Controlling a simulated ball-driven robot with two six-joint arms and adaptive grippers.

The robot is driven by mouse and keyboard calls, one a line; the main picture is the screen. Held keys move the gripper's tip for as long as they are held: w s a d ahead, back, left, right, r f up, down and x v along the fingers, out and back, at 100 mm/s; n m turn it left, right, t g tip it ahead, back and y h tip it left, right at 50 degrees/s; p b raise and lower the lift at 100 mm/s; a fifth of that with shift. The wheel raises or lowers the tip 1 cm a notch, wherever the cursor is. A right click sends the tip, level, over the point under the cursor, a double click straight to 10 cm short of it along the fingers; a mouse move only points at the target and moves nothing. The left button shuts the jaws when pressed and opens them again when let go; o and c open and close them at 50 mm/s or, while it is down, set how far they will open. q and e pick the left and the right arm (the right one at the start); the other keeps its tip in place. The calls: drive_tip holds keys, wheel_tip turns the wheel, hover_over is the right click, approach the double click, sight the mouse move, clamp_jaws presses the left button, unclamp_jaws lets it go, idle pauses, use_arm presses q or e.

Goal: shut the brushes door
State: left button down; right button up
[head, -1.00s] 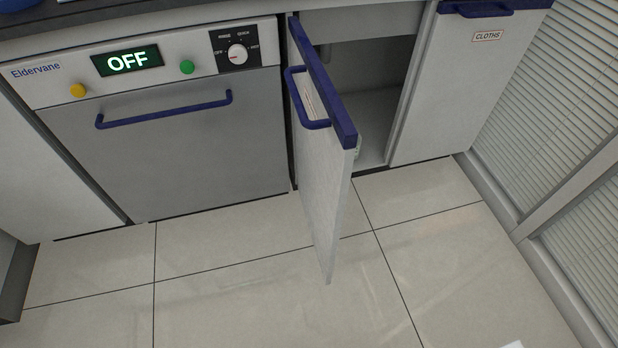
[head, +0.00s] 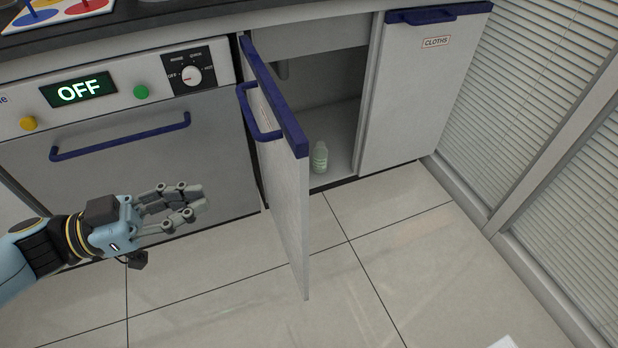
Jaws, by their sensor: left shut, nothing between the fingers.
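The brushes door (head: 279,190) is a pale cabinet door with a blue top edge. It stands wide open, swung out toward me from its left side, and its label is too oblique to read. Its blue handle (head: 255,112) is on the face turned to the left. Behind it the cabinet (head: 338,125) is open, with a small pale green bottle (head: 320,158) on its floor near the front. My left gripper (head: 202,198) is shut and empty, left of the door and apart from it, in front of the dishwasher. My right gripper is not in view.
The dishwasher (head: 150,165) is shut, with a blue bar handle (head: 120,137) and a display reading OFF. The cloths door (head: 423,95) is shut at right. A slatted wall (head: 530,90) bounds the right. The tiled floor (head: 370,260) near the door is clear, apart from a white corner at the bottom edge.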

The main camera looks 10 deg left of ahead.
use_arm(q)
drive_tip(key=b, duration=0.1)
approach(297, 173)
drive_tip(key=x, duration=0.6)
drive_tip(key=shift+w+d, duration=0.15)
drive_tip(key=shift+d, duration=0.15)
drive_tip(key=shift+w+d, duration=0.15)
drive_tip(key=shift+d, duration=0.15)
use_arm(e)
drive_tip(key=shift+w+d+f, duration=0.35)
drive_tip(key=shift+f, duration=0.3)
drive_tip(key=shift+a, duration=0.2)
use_arm(q)
drive_tip(key=shift+d, duration=0.1)
